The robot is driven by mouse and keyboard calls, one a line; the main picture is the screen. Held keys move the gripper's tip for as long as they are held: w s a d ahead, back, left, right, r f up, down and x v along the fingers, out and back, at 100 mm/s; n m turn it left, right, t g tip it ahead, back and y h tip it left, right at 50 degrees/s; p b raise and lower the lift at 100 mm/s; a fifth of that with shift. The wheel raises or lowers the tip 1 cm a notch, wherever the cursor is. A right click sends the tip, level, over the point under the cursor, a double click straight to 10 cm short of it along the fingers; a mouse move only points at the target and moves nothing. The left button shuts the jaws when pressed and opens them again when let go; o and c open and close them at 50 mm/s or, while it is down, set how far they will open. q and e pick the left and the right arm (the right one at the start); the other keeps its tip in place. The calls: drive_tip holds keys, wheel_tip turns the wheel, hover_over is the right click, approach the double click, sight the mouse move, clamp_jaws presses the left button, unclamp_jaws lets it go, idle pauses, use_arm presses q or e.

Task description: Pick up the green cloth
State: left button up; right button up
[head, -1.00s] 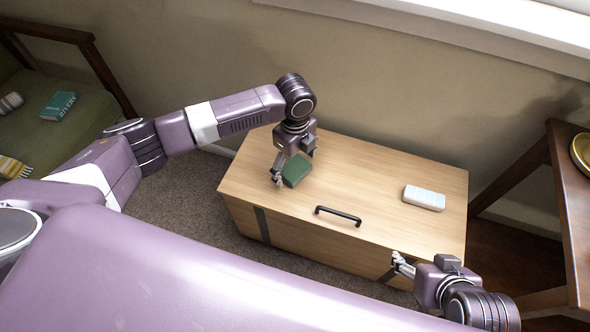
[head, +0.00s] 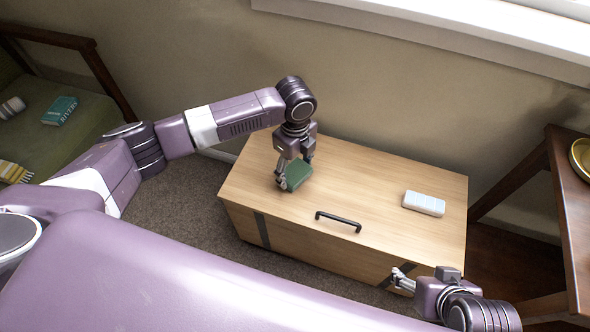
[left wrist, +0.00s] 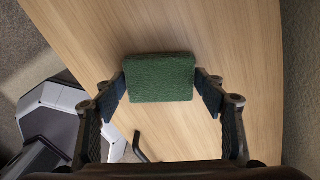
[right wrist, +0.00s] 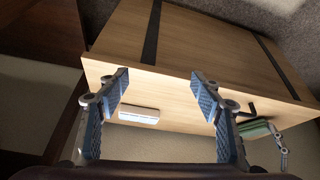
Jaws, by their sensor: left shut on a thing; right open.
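The green cloth (head: 298,176) is a folded dark green block over the left part of the wooden chest's lid. My left gripper (head: 294,174) points down at it. In the left wrist view the cloth (left wrist: 160,78) sits between the two fingertips (left wrist: 163,84), which press its left and right sides. I cannot tell whether the cloth is clear of the lid. My right gripper (head: 402,280) is open and empty beside the chest's front right corner. In the right wrist view its fingers (right wrist: 160,90) are wide apart, and the cloth (right wrist: 255,129) shows at the right.
The wooden chest (head: 375,185) has a black handle (head: 338,221) near its front edge. A white and pale blue block (head: 424,202) lies on the right of the lid. A dark wooden table (head: 578,205) stands at the right, and a green seat (head: 75,125) at the left.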

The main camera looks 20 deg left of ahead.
use_arm(q)
wheel_tip(320, 180, up, 2)
drive_tip(key=shift+r+p, duration=0.1)
drive_tip(key=shift+p, duration=0.25)
wheel_tip(320, 180, up, 6)
drive_tip(key=shift+w+f+p, duration=0.1)
drive_tip(key=shift+f+p, duration=0.15)
drive_tip(key=shift+p, duration=0.65)
use_arm(e)
drive_tip(key=s+d+r+g, duration=0.1)
drive_tip(key=s+g, duration=0.1)
drive_tip(key=s, duration=0.2)
use_arm(q)
wheel_tip(320, 180, up, 3)
wheel_tip(320, 180, up, 8)
drive_tip(key=p, duration=0.3)
hover_over(295, 170)
drive_tip(key=shift+r, duration=0.2)
use_arm(e)
drive_tip(key=s+x, duration=0.1)
drive_tip(key=x, duration=0.8)
drive_tip(key=shift+f, duration=0.3)
